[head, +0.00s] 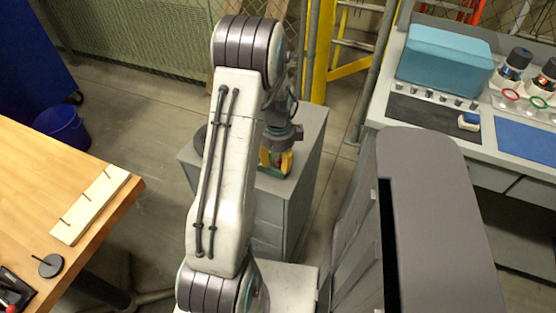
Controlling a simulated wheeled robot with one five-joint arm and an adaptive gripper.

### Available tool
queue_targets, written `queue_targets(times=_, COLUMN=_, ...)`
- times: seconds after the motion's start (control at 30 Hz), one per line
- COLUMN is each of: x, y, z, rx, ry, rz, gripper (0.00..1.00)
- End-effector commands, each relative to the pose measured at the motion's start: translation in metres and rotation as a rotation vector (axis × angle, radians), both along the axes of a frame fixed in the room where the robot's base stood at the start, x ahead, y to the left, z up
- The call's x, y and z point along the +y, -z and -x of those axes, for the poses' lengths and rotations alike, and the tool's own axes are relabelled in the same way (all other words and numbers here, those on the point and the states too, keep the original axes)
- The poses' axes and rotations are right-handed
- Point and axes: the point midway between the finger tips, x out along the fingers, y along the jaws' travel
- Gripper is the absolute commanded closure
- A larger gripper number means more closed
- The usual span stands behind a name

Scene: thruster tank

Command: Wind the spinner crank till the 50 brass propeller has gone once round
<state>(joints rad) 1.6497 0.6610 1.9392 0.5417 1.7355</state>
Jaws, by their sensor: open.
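My arm reaches over a grey cabinet (302,152) in the head view. My gripper (275,163) hangs low over the cabinet top, open, with yellow finger parts partly hidden behind my arm. A small green and red thing shows at the fingers; I cannot tell its shape or whether they touch it. A dark round edge (199,146) shows on the cabinet, left of my arm, mostly hidden. I cannot make out the spinner crank or the brass propeller.
A wooden table (95,165) at left bears a pegged board (90,205) and a dark disc (51,266). A bench at right holds a teal box (445,57), a dark mat (430,122) and a blue mat (528,138). A blue bin (62,128) stands on the floor.

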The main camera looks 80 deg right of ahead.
Motion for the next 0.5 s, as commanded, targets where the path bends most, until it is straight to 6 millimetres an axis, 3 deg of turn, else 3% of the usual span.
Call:
queue_targets(times=0.13, x=0.0000, y=-0.0001, z=0.0000, rx=0.000, ry=0.000, rz=0.000, gripper=0.57)
queue_targets(times=0.5, x=-0.0001, y=-0.0004, z=0.0000, rx=0.000, ry=0.000, rz=0.000, gripper=0.90)
